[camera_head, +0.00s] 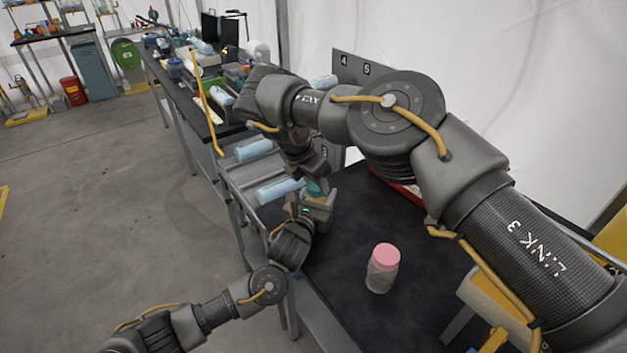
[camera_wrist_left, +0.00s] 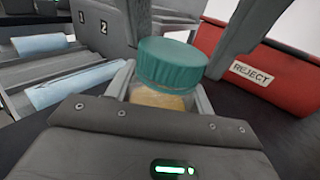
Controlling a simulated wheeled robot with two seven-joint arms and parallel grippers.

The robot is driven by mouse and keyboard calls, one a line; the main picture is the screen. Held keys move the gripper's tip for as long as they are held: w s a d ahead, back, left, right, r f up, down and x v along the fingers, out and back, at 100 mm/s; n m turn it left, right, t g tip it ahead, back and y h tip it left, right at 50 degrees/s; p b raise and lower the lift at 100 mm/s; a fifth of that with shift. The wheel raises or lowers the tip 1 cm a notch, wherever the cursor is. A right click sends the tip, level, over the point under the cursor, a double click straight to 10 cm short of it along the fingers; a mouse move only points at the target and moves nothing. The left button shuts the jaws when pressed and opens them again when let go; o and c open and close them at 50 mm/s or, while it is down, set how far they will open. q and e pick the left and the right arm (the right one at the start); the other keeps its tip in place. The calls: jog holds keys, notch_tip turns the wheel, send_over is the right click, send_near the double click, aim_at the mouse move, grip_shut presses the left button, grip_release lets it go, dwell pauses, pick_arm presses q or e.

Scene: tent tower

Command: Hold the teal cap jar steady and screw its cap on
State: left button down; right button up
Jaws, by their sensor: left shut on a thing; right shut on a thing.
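The teal cap jar (camera_wrist_left: 158,99) stands between the fingers of my left gripper (camera_wrist_left: 162,92), which is shut on its body. Its contents look tan. The teal cap (camera_wrist_left: 172,64) sits on top of the jar; whether its threads are engaged cannot be seen. My right gripper (camera_wrist_left: 190,38) comes from above with a finger on each side of the cap, shut on it. In the head view my right gripper (camera_head: 313,180) is above my left gripper (camera_head: 312,206), and only a sliver of the teal cap (camera_head: 316,187) shows between them. The jar body is hidden there.
A pink-capped jar (camera_head: 382,268) stands on the dark table (camera_head: 335,262) nearby. A red REJECT bin (camera_wrist_left: 262,70) is behind the jar at right. Numbered grey lanes hold pale blue rolls (camera_head: 280,190) at left. The table around the pink-capped jar is clear.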

jog(key=shift+s+f, duration=0.1)
jog(key=shift+s, duration=0.05)
jog(key=o, duration=0.9)
jog(key=shift+o, duration=0.2)
jog(key=shift+r, duration=2.35)
jog(key=shift+c, duration=0.4)
